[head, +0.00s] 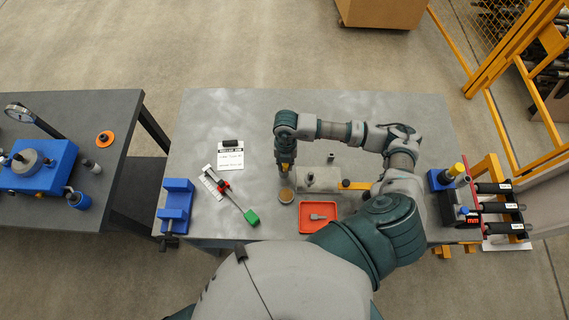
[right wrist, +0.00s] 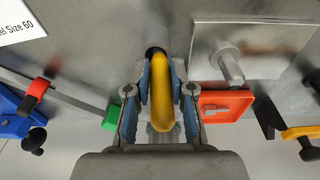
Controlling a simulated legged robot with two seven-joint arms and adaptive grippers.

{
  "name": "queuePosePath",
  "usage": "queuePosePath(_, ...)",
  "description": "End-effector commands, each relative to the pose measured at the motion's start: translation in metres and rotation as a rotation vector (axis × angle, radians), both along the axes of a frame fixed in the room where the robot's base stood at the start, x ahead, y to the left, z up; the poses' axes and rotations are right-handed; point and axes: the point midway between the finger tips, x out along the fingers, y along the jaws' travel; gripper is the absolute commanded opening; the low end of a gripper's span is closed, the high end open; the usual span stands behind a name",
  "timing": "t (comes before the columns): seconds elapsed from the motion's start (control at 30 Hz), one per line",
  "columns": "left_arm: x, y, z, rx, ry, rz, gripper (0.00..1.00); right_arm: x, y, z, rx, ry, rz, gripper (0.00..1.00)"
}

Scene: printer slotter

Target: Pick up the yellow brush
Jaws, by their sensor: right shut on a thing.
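The yellow brush (right wrist: 162,98) is between the two blue-padded fingers of my right gripper (right wrist: 161,92) in the right wrist view. The fingers press on it from both sides, and its dark end shows at the top. In the head view my right gripper (head: 285,168) points down over the grey table, and the brush is mostly hidden by it. I cannot tell whether the brush touches the table. My left gripper is not in view.
A rack with black-handled tools (head: 498,208) stands at the right. The back is mostly clear.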

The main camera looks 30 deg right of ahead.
Motion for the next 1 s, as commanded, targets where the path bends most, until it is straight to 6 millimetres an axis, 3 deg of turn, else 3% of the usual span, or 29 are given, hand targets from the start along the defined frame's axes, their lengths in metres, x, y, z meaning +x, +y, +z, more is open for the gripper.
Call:
queuePosePath(0.2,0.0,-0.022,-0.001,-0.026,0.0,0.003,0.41,0.0,0.002,-0.001,-0.014,0.001,-0.003,0.0)
queuePosePath(0.33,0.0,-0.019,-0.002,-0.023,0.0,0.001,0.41,0.001,0.004,0.006,-0.014,0.0,-0.002,0.0)
queuePosePath(0.7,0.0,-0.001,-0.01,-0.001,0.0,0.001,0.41,0.0,0.002,0.078,-0.007,-0.004,0.0,0.0)
queuePosePath(1.0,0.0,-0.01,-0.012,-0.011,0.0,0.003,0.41,0.0,0.002,0.101,-0.007,0.0,0.0,0.0)
